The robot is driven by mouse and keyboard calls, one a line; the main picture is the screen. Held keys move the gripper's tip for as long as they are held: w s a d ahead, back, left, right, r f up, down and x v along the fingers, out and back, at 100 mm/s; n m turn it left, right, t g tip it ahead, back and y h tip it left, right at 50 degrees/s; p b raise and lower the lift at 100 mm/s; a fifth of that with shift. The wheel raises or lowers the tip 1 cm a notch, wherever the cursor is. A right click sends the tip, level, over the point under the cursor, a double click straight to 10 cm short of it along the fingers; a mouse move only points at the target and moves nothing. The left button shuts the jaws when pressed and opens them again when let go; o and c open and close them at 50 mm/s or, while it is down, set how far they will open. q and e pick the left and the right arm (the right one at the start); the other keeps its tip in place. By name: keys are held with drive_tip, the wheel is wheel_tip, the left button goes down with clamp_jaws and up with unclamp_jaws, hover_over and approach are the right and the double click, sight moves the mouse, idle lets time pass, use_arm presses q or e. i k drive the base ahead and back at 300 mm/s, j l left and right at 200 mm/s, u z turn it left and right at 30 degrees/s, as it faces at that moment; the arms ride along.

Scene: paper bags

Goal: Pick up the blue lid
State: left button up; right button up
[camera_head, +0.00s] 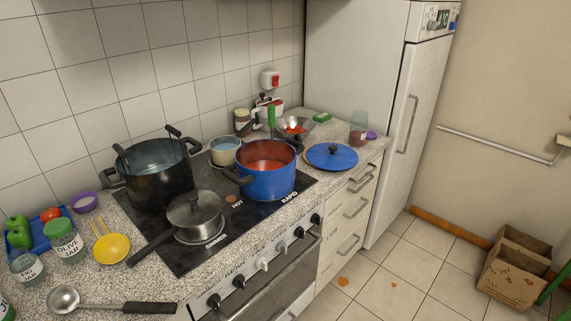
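The blue lid (331,157) lies flat on the speckled counter, to the right of the blue pot. It is round with a dark knob at its centre, and its top is uncovered. The blue pot (268,183) stands on the cooktop with no lid on it and red contents inside. Neither of my grippers shows in the head view.
A black pot (152,184) and a lidded grey saucepan (194,213) also stand on the cooktop (245,218). A metal bowl (294,127) and a glass jar (358,128) stand behind the lid. A white fridge (405,110) bounds the right. A cardboard box (513,279) sits on the floor.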

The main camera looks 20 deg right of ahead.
sight(330, 156)
drive_tip(key=i+l+u, duration=0.1)
drive_tip(key=i+l, duration=0.25)
drive_tip(key=i+l+u, duration=0.1)
drive_tip(key=i+l, duration=0.25)
drive_tip(key=l, duration=0.15)
drive_tip(key=i+l+u, duration=0.1)
drive_tip(key=i+l, duration=0.2)
drive_tip(key=l, duration=0.15)
